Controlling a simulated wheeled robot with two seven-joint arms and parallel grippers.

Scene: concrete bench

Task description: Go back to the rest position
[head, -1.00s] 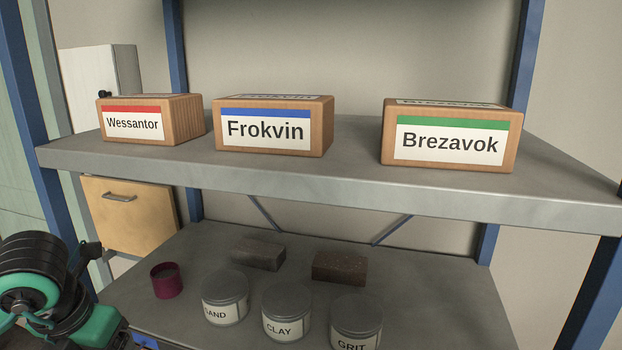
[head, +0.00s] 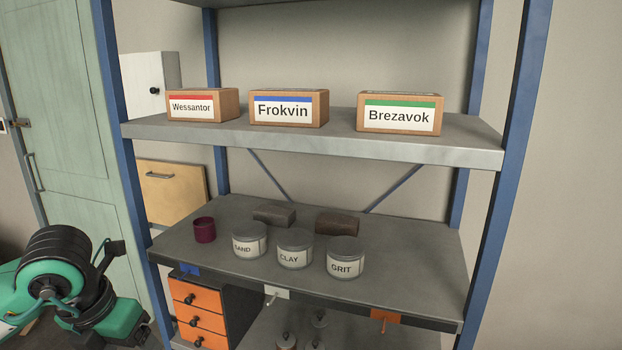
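Green and black links of my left arm (head: 50,280) are folded at the lower left, to the left of the shelf rack and apart from it in the picture. I make out no fingertips of my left gripper. My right arm and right gripper are outside the view.
The lower shelf (head: 400,280) holds a maroon cup (head: 204,230), cans marked SAND (head: 249,240), CLAY (head: 295,248) and GRIT (head: 345,258), and two dark bricks. Blue posts (head: 507,180) frame the rack. Orange drawers (head: 198,315) sit below. A green door (head: 62,130) is at left.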

